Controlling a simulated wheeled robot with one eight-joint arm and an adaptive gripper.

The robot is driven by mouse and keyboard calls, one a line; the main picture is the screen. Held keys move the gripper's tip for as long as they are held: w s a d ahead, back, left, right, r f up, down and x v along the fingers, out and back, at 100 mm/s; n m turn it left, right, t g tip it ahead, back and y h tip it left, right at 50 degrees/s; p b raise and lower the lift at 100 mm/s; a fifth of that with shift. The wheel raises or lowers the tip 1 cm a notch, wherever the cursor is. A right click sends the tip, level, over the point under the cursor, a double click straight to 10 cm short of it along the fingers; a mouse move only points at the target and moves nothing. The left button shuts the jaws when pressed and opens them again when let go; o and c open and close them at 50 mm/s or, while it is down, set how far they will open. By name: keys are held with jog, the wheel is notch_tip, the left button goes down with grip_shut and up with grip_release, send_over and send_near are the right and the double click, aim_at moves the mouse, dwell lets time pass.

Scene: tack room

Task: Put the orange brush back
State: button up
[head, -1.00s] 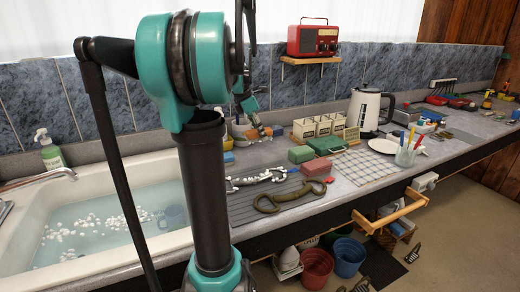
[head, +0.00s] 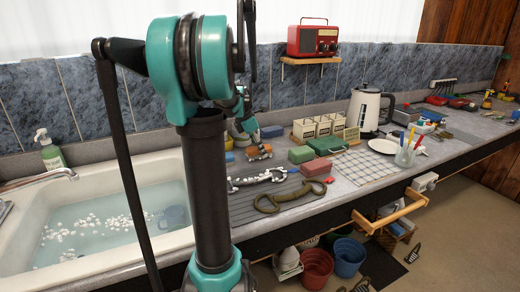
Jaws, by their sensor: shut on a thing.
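The orange brush (head: 259,153) is just right of my dark upper arm, low over the back part of the counter. My gripper (head: 254,143) reaches down to it from above, partly hidden behind my arm, and is shut on it. The brush looks slightly tilted. I cannot tell whether its underside touches the counter.
A blue block (head: 271,131) lies behind the brush. The sink (head: 30,235) is at left. A dark strap (head: 285,200) lies in front.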

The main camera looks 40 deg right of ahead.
jog(key=shift+f, duration=0.25)
jog(key=o, duration=1.2)
jog(key=shift+c, duration=0.2)
jog(key=v, duration=1.7)
jog(key=shift+r, duration=0.35)
jog(key=shift+w, duration=0.15)
